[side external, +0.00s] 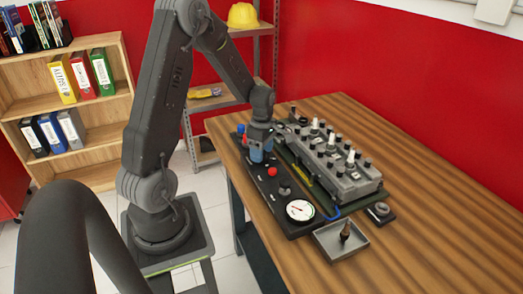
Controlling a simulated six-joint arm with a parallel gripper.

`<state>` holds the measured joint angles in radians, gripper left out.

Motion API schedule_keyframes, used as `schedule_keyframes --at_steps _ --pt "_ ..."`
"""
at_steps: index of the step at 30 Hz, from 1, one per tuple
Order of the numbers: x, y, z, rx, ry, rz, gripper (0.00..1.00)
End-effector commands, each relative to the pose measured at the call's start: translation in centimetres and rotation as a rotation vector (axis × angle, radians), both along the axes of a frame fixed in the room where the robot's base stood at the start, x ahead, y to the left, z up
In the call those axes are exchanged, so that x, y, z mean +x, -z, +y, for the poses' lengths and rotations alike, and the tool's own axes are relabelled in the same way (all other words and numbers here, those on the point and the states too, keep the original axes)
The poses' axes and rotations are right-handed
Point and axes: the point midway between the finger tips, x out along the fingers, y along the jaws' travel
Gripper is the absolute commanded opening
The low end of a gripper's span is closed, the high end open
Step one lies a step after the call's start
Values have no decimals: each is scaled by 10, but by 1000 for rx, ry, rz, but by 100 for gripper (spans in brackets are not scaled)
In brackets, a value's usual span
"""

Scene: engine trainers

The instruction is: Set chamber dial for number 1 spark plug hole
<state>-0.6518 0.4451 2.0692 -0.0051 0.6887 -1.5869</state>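A black trainer panel (262,190) lies along the near left side of the wooden table. It carries a round white gauge (300,210), a red knob (272,171) and a dark knob (285,188). I cannot tell which part is the chamber dial. A grey engine block (345,180) stands behind the panel, with several white plugs upright on top. The number 1 hole cannot be made out. My gripper (262,157) points down over the far part of the panel, by a blue part. Its fingers are too small to read, and it hides what lies under it.
A grey tray (326,243) with a dark, brown-tipped part (345,231) sits at the near end of the panel. A small black block (380,211) with a ring lies right of it. A blue hose (331,214) runs beside the gauge. The table's right side is clear.

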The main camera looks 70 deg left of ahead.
Motion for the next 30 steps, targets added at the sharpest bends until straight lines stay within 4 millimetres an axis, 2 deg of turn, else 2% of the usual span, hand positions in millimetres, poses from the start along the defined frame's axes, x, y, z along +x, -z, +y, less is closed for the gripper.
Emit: schedule_keyframes --at_steps 2,13,23,30 --pt "0 0 0 0 0 0 50" --pt "0 0 0 0 0 0 14" --pt "0 -1 0 0 42 0 13" --pt "0 0 0 2 186 4 13"
